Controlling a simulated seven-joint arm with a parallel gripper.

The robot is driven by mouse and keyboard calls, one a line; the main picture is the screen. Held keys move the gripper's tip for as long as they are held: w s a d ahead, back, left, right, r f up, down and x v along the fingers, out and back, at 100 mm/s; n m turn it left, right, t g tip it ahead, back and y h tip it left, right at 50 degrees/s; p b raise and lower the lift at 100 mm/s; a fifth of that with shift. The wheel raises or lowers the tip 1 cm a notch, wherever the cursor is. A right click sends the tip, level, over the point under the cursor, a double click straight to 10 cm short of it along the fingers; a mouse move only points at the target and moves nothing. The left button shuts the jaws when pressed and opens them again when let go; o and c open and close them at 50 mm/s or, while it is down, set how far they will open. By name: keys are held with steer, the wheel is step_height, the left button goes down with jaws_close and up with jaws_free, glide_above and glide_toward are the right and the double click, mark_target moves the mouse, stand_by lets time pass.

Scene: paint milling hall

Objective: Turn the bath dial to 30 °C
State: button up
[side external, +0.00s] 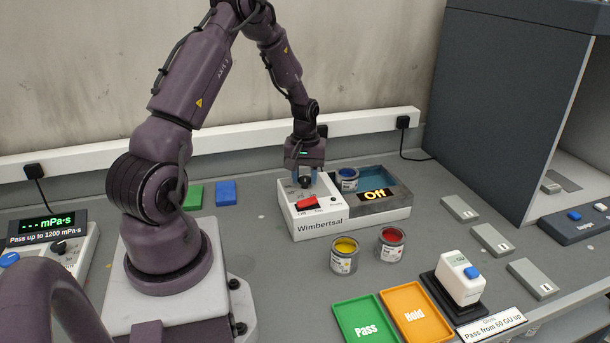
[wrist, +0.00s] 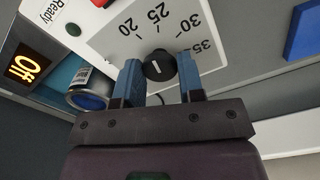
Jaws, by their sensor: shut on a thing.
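The bath (side external: 322,222) is a white box marked "Wimbertsal", with a water basin at its right and a display (side external: 375,195) reading "Off". In the wrist view the black bath dial (wrist: 158,66) has a small white mark, on a panel numbered 20, 25, 30 and 35. I cannot tell exactly which number the mark points at. My gripper (side external: 304,182) is over the bath's back left part, pointing down. In the wrist view its blue fingers (wrist: 160,72) stand on both sides of the dial, shut on it. A red switch (side external: 307,202) lies in front of the dial.
A blue paint can (side external: 347,180) stands in the basin. Yellow (side external: 345,255) and red (side external: 390,244) paint cans stand in front of the bath. Green Pass (side external: 364,320) and orange Hold (side external: 414,312) trays lie nearer. Green and blue blocks lie behind left.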

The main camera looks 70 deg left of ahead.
mark_target(305, 178)
steer(key=m, duration=0.5)
steer(key=shift+m, duration=0.3)
steer(key=m, duration=0.5)
steer(key=shift+m, duration=0.4)
steer(key=o, duration=0.9)
steer(key=shift+r, duration=0.15)
step_height(305, 178, up, 13)
steer(key=shift+f, duration=0.1)
